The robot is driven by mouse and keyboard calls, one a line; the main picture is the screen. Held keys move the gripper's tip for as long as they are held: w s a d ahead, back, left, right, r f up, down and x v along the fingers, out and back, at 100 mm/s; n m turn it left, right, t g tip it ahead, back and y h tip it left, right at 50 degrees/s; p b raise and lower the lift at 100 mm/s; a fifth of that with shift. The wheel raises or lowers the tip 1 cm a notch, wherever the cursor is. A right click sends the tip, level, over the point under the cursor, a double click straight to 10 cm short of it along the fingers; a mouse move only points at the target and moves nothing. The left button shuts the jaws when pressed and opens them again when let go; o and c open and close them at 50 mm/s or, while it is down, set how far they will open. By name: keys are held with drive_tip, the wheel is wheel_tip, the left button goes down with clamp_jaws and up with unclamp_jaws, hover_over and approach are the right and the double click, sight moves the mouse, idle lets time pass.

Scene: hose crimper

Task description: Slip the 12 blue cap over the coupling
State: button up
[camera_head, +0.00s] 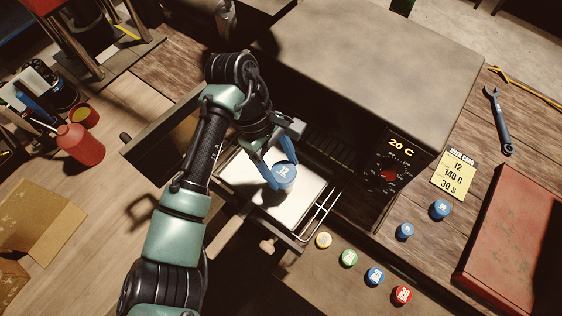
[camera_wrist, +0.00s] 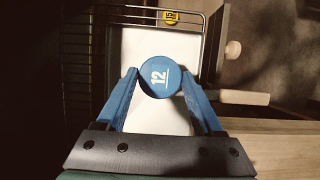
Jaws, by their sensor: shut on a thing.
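The blue cap marked 12 (camera_head: 284,171) is held between the two blue fingers of my gripper (camera_wrist: 159,80), which is shut on it. The cap's numbered face points up toward the wrist camera, and its round top shows in the wrist view (camera_wrist: 152,87). It is over the white plate (camera_head: 240,175) on the pulled-out wire rack. The coupling is not visible in either view; the cap and fingers hide what is directly beneath. I cannot tell how high the cap is, or whether it touches anything below.
The oven (camera_head: 380,60) stands behind, its display reading 20 C. A yellow oven card (camera_head: 454,175) reads 12, 140 C, 30 S. Yellow, green, blue and red caps (camera_head: 402,294) line the front ledge. Two blue caps (camera_head: 439,209) lie right, near a red box (camera_head: 515,240) and wrench (camera_head: 499,120).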

drive_tip(key=o, duration=1.3)
drive_tip(key=v, duration=1.3)
drive_tip(key=shift+s+d, duration=0.1)
